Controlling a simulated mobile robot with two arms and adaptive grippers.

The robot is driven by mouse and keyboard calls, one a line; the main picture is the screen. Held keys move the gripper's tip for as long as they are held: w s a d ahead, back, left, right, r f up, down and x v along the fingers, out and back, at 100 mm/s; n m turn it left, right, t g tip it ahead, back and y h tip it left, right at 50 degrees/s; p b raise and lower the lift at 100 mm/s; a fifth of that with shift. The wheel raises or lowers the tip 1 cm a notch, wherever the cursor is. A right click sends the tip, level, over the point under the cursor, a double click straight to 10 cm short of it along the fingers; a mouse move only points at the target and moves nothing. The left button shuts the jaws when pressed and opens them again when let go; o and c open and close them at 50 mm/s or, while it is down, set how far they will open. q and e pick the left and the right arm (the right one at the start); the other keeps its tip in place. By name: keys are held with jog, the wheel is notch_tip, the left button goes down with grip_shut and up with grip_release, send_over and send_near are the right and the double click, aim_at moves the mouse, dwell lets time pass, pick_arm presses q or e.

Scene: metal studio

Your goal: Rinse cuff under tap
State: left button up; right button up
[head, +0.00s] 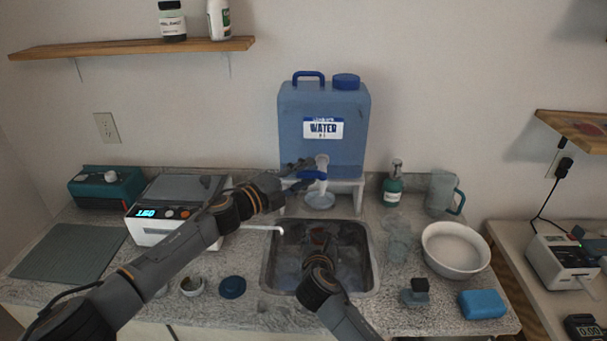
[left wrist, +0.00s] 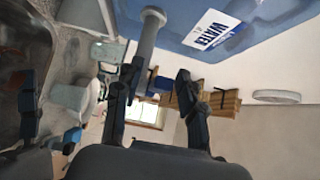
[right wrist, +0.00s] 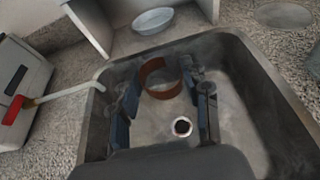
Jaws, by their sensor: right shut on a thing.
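The cuff is a copper-brown open ring (right wrist: 160,78), seen in the right wrist view between the fingertips of my right gripper (right wrist: 168,84). The right gripper is shut on it, low inside the metal sink (right wrist: 262,128). In the head view the right gripper (head: 318,246) covers most of the cuff. The white tap (head: 322,168) with a blue lever (head: 311,175) is on the front of the blue water container (head: 300,110). My left gripper (head: 298,168) is beside the tap. In the left wrist view its fingers (left wrist: 160,78) are apart, near the white tap tube (left wrist: 149,32). I cannot see running water.
A shallow dish (head: 319,200) stands under the container's white stand (head: 347,186). A white bowl (head: 455,270), a blue sponge (head: 482,304) and a glass jug (head: 440,192) stand right.

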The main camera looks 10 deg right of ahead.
pick_arm(q)
jog(key=v, duration=1.2)
